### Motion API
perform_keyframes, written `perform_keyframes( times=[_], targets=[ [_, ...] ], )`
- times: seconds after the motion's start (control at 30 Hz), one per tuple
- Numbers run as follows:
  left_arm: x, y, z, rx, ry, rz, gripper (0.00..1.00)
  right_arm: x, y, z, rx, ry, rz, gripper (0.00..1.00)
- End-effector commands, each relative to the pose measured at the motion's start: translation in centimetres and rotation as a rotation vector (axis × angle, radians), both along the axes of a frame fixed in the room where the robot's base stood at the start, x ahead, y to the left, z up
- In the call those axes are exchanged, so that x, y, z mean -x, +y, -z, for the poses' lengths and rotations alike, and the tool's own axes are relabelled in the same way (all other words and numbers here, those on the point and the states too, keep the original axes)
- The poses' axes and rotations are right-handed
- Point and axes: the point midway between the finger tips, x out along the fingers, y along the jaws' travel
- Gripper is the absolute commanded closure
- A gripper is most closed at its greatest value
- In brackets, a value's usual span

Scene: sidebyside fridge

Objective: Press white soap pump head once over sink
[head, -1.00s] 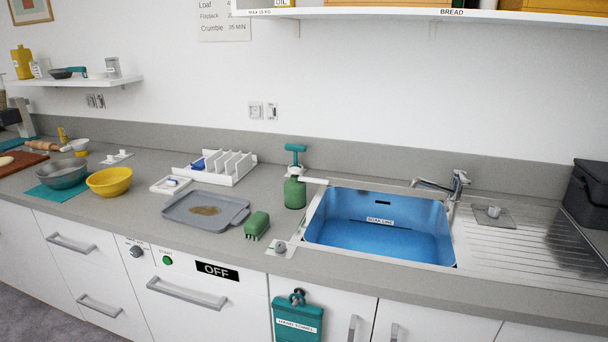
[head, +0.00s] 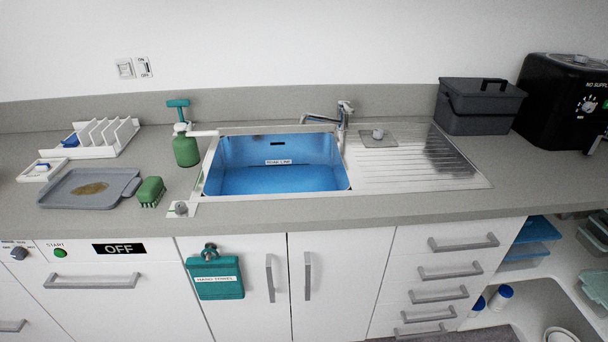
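A green soap bottle (head: 186,151) stands upright on the counter at the left rim of the sink. It has a white collar with a white spout (head: 203,133) reaching right to the sink's back left corner. Above the white part rises a teal T-shaped top (head: 178,108). The sink (head: 213,176) has a blue basin with a small label on its back wall. Neither of my grippers is in the head view, and nothing touches the bottle.
A green brush (head: 150,191), a grey tray (head: 62,200) and a white rack (head: 86,152) sit left of the bottle. A tap (head: 342,113) stands behind the sink, a drainboard (head: 420,172) right of it. A dark box (head: 480,106) is farther right.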

Motion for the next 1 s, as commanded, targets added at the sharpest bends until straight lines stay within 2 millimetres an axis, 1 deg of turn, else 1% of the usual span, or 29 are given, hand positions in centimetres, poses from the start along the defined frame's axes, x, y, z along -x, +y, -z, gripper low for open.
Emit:
perform_keyframes(
  times=[0.03,0.07,0.47,0.5,1.0],
  targets=[
    [0.0,0.0,0.0,0.0,0.0,0.0,0.5,0.0,0.0,0.0,0.0,0.0,0.0,0.5],
    [0.01,0.0,0.01,0.0,0.0,0.0,0.53,0.0,0.0,0.0,0.0,0.0,0.0,0.5],
    [0.01,-0.01,0.01,0.0,0.0,0.0,0.98,0.0,0.0,0.0,0.0,0.0,0.0,0.5],
    [0.02,-0.01,0.0,0.0,0.0,0.0,1.0,0.0,0.0,0.0,0.0,0.0,0.0,0.5],
    [0.02,-0.01,0.0,0.0,0.0,0.0,1.0,0.0,0.0,0.0,0.0,0.0,0.0,0.5]
  ],
)
